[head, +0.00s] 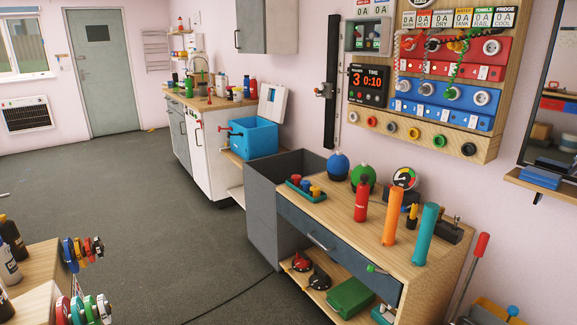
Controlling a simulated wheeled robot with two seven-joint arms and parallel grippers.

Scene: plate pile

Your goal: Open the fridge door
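No thing in the head view is clearly a fridge. A white-fronted unit (209,165) stands at the end of the far counter, with a red fitting near its top edge; its front looks shut, and I cannot tell whether it is the fridge. A blue cooler-like box (253,139) beside it has its pale lid (272,107) raised. A small sign reading "fridge cool" (503,18) hangs on the wall board at top right. Neither of my grippers is in view.
A wooden workbench (335,213) with bottles, coloured cylinders and a drawer fills the right front. A grey open-topped bin (262,195) stands at its left end. Wooden stands with coloured rings (82,252) are at lower left. The grey floor (130,200) between is mostly clear, with a cable.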

